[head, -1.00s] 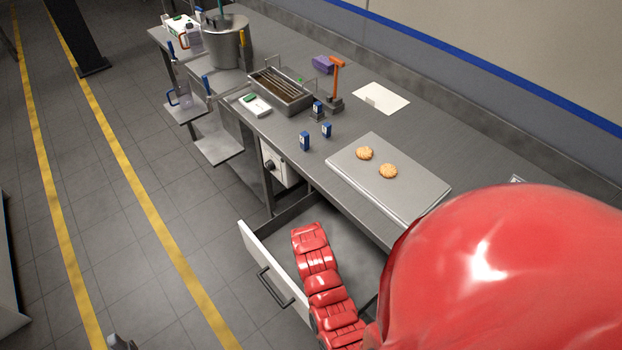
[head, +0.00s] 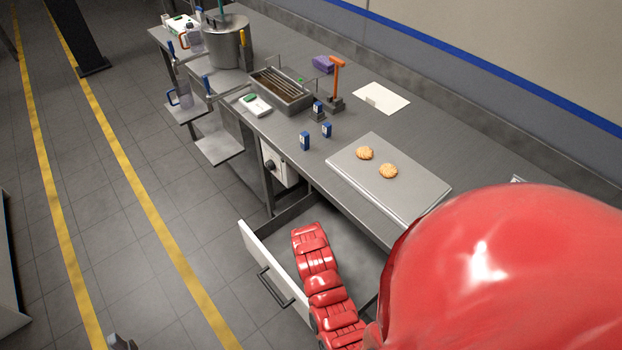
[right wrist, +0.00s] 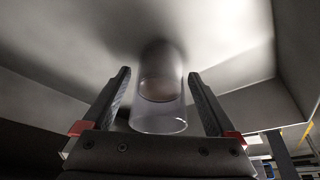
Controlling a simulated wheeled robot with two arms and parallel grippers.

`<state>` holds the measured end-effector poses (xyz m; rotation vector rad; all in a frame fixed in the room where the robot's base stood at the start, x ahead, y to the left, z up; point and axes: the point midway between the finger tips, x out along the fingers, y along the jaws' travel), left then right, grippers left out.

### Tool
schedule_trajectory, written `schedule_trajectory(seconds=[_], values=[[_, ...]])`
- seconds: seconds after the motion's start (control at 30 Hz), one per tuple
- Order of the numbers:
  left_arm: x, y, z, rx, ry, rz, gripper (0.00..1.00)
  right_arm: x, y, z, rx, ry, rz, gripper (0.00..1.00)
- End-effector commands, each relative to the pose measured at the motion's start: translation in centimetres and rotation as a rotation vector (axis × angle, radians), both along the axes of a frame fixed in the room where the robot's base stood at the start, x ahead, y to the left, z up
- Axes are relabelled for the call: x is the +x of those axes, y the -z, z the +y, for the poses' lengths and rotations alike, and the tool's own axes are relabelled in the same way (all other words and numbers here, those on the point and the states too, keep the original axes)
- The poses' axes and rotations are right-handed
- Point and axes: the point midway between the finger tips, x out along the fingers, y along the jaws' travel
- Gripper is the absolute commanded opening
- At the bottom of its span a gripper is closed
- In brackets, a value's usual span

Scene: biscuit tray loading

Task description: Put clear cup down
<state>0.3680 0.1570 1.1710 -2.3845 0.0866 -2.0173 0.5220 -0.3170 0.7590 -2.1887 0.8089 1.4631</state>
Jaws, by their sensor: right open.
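The clear cup (right wrist: 160,110) is in the right wrist view, between the two dark fingers of my right gripper (right wrist: 160,100). The fingers are open, with a gap on each side of the cup. The cup's far end is toward a pale grey surface (right wrist: 75,55); I cannot tell whether it rests on it. In the head view I make out neither the cup nor my right gripper; a large red part of mine covers the lower right. My left gripper is not clearly seen.
On the counter, a grey board (head: 412,192) carries two biscuits (head: 388,171). Small blue boxes (head: 305,141), a metal basin (head: 292,104) and a pot (head: 226,46) stand farther back.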

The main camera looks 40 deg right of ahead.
Motion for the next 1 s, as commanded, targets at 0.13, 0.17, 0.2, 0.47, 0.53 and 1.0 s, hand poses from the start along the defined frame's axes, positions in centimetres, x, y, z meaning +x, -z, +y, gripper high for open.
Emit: schedule_trajectory(seconds=[0.13, 0.17, 0.2, 0.47, 0.53, 1.0], values=[[0.0, 0.8, 0.0, 0.0, 0.0, 0.001, 0.57, -0.4, -1.1, 0.4, -0.002, -0.001, -0.003, 0.92], [0.0, 1.0, 0.0, 0.0, 0.0, 0.0, 0.57, -0.5, -1.5, 0.5, -0.001, -0.002, -0.003, 0.92], [0.0, 1.2, 0.0, 0.0, 0.0, 0.001, 0.57, -0.7, -2.0, 0.7, -0.001, -0.002, -0.005, 0.92], [0.0, 2.6, 0.0, 0.0, 0.0, 0.001, 0.57, -1.9, -6.0, 1.7, -0.001, -0.002, -0.004, 0.92], [0.0, 2.9, 0.0, 0.0, 0.0, 0.0, 0.57, -2.1, -7.2, 2.0, -0.002, -0.002, -0.008, 0.92], [0.0, 2.7, 0.0, 0.0, 0.0, 0.001, 0.57, -3.5, -10.8, 3.0, 0.001, -0.001, 0.0, 0.92]])
